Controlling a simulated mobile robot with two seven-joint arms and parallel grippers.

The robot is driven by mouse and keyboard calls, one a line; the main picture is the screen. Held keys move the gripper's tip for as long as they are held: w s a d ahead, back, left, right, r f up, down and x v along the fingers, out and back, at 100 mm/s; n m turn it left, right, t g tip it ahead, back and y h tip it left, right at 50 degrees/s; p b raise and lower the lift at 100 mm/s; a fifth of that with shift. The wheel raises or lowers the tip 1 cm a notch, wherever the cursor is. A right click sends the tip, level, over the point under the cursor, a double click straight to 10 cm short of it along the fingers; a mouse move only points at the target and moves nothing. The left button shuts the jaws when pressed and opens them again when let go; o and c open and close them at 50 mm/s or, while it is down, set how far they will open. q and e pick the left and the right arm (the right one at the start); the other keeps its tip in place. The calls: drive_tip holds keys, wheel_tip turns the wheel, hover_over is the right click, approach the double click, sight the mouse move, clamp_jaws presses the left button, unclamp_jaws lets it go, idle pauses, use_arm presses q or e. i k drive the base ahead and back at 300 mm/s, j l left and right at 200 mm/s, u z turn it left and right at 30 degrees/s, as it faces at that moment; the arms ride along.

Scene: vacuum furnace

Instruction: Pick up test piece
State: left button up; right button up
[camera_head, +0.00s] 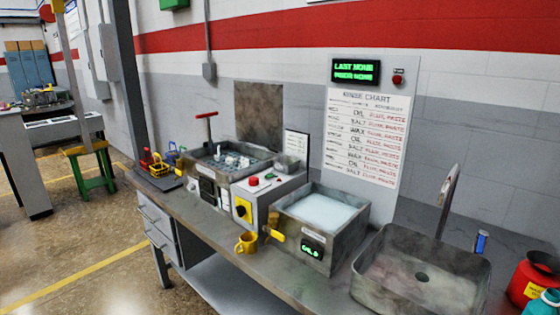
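I cannot tell for certain which thing is the test piece. Several small whitish pieces (231,160) sit in a grey metal tank (212,172) on the workbench; they are too small to make out. Small wire baskets stand at the bench's left end, a yellow one (159,169) in front, with red and blue ones close by. Neither of my grippers is in view.
A rinse chart (366,135) stands behind.

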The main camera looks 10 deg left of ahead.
sight(231, 161)
drive_tip(key=i+j+z, duration=0.2)
drive_tip(key=j+z, duration=0.25)
drive_tip(key=i+j+z, duration=0.15)
drive_tip(key=j+z, duration=0.8)
